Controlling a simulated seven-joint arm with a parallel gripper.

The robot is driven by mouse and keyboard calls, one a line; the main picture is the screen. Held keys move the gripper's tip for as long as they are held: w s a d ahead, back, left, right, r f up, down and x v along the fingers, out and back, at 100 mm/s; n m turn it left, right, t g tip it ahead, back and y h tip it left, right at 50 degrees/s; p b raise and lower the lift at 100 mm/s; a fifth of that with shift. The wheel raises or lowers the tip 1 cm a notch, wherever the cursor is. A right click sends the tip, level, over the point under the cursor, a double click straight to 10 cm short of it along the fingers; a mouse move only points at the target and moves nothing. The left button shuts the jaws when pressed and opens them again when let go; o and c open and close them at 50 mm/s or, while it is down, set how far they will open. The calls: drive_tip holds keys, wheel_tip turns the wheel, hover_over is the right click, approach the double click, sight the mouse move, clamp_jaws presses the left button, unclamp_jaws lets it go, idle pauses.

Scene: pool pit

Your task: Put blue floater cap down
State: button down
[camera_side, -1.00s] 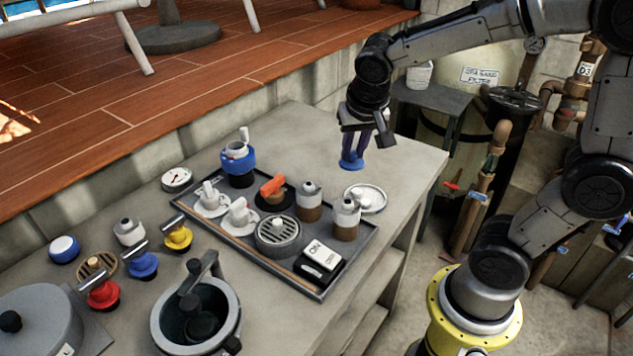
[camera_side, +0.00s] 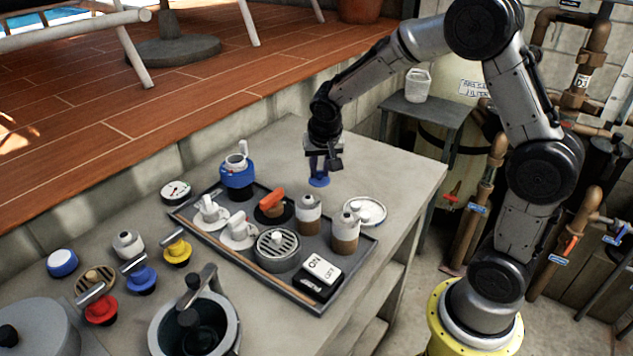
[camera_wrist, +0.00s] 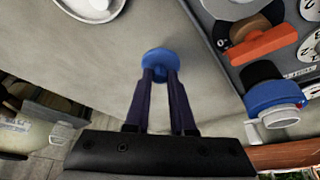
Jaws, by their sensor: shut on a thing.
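The blue floater cap (camera_side: 319,181) is a small blue disc held between the fingertips of my gripper (camera_side: 320,165). In the side view it is above the bench, just beyond the far edge of the tray. In the wrist view the blue cap (camera_wrist: 158,60) sits at the tips of the two dark fingers of my gripper (camera_wrist: 160,75), which are shut on its raised middle. The gripper points down. I cannot tell for certain whether the cap touches the bench.
A grey tray (camera_side: 312,300) with cups, bottles and an ON/OFF block is close by. A white dish (camera_side: 370,211) lies at its right. The bench top (camera_side: 390,165) to the right of the gripper is bare.

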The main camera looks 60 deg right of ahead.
sight(316, 180)
drive_tip(key=shift+w+d+f, duration=0.1)
drive_tip(key=shift+w+f, duration=0.25)
drive_tip(key=shift+f, duration=0.05)
drive_tip(key=shift+w+f, duration=0.15)
drive_tip(key=shift+f, duration=0.75)
drive_tip(key=shift+w+f, duration=0.1)
drive_tip(key=shift+f, duration=0.8)
drive_tip(key=shift+f, duration=0.15)
drive_tip(key=c, duration=0.8)
unclamp_jaws()
drive_tip(key=shift+o, duration=0.2)
